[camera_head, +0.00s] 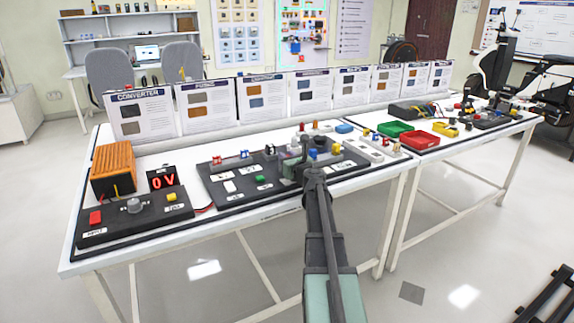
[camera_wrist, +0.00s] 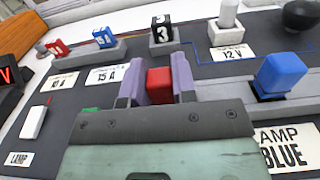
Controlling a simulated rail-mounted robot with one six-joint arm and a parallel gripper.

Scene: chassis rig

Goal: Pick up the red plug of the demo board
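The demo board (camera_head: 225,192) is a dark panel on the white bench, with small labelled parts on it. My gripper (camera_head: 303,152) is down at its right part. In the wrist view, the red plug (camera_wrist: 159,86) is a red block between the two purple fingers of my gripper (camera_wrist: 159,76). The fingers appear to touch it on both sides. Its lower part is hidden behind the gripper body, so I cannot tell whether it is still seated. A blue plug (camera_wrist: 282,73) sits in a grey holder to the right, by a "LAMP BLUE" label.
Small red (camera_wrist: 58,48) and blue (camera_wrist: 104,38) parts and a black block marked 3 (camera_wrist: 161,31) stand beyond the fingers. A white cylinder (camera_wrist: 228,14) and black knob (camera_wrist: 301,15) are at the far right. Green (camera_head: 394,129) and red (camera_head: 421,140) trays lie on the right-hand bench.

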